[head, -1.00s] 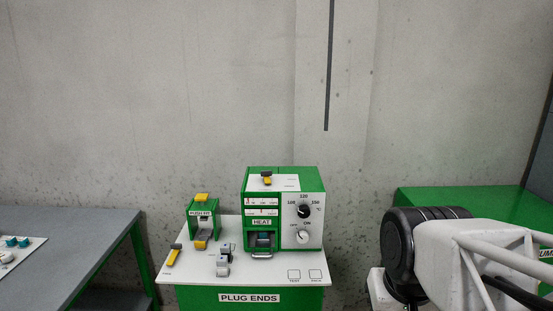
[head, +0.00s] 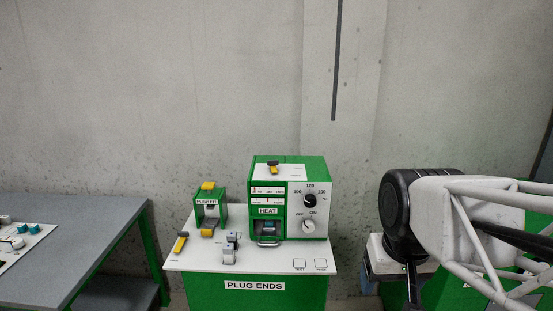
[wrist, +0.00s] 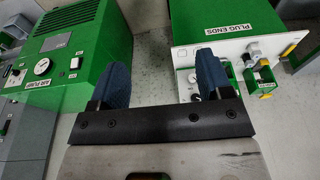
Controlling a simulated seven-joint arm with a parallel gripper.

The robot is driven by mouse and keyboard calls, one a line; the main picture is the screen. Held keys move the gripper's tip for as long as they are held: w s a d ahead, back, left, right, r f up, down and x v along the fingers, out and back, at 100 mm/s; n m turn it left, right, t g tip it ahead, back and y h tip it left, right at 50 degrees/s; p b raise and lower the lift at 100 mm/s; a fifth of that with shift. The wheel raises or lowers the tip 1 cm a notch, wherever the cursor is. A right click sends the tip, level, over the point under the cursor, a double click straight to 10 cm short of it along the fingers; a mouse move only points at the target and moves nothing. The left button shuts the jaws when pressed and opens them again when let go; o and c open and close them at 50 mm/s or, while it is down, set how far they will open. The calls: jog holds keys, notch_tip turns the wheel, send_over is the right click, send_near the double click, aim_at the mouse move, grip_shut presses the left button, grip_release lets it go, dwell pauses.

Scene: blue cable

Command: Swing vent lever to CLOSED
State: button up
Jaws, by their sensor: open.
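A small black lever with a yellow part (head: 273,167) sits on the white top plate of the green HEAT box (head: 260,225). Its plate's lettering is too small to read, so I cannot tell whether this is the vent lever or what it is set to. Another yellow-and-black lever (head: 181,242) lies at the left of the white PLUG ENDS bench top. My gripper (wrist: 164,80) is open and empty in the wrist view, its two blue fingers wide apart over the floor gap, away from both levers. In the head view its fingers are not visible.
The white bench top (head: 195,262) also holds a green PUSH FIT press (head: 222,196) and grey clamps (head: 229,256). A green AIR PUMP unit (wrist: 70,55) is left in the wrist view. A grey table (head: 60,265) stands left. Open floor separates pump and bench.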

jog(key=w+a+r, duration=0.3)
jog(key=w, duration=0.8)
jog(key=w+a+r+g, duration=0.15)
jog(key=w+r, duration=0.25)
jog(key=w, duration=0.7)
jog(key=w+a+r, duration=0.3)
jog(key=w, duration=0.8)
jog(key=n, duration=0.2)
send_over(274, 166)
jog(key=shift+g, duration=0.45)
jog(key=f, duration=0.6)
jog(key=shift+w+f, duration=0.15)
jog(key=shift+w, duration=0.05)
jog(key=shift+w+a+f, duration=0.2)
jog(key=shift+w+a, duration=0.05)
jog(key=shift+f, duration=0.1)
jog(key=shift+f, duration=3.8)
jog(key=c, duration=0.9)
